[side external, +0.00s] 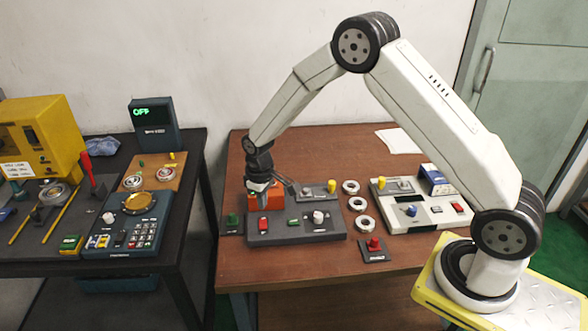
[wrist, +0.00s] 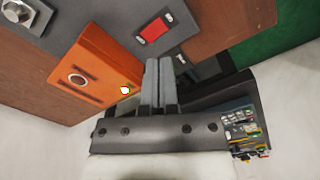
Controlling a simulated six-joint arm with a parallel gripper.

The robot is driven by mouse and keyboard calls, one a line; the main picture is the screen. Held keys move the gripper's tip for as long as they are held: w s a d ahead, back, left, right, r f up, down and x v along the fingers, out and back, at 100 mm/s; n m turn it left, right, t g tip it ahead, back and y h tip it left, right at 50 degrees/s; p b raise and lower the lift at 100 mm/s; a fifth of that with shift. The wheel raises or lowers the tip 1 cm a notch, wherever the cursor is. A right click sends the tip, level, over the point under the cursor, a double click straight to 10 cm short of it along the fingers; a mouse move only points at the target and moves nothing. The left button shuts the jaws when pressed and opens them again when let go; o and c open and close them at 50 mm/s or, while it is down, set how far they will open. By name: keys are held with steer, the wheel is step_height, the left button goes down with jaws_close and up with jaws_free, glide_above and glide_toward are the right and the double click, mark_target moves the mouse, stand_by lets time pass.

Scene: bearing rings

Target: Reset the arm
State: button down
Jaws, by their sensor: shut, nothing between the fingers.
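My gripper (side external: 262,186) is at the left part of the brown table (side external: 300,285), low beside an orange block (side external: 266,201). In the wrist view my gripper (wrist: 160,65) shows its two grey fingers side by side, shut with nothing between them. The orange block also shows in the wrist view (wrist: 95,72), just left of the fingers. I cannot tell whether the fingers touch it. My arm arches up from its base at the right and reaches down to the left.
A dark control panel (side external: 333,229) lies in front of the gripper. Bearing rings (side external: 350,187) sit at mid-table. A white panel (side external: 430,212) stands right of them, and a red-button box (side external: 373,248) at the front. A black table (side external: 175,262) with a yellow machine (side external: 42,130) is left.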

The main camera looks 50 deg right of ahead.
steer(key=s+r+m+t, duration=0.1)
steer(key=s+r, duration=0.4)
steer(key=s, duration=0.5)
steer(key=s+r+m+t, duration=0.1)
steer(key=s+r, duration=0.5)
steer(key=s, duration=0.4)
steer(key=shift+s+d+r+m+t, duration=0.2)
steer(key=shift+s+r+m+t, duration=0.1)
steer(key=shift+s+m, duration=0.1)
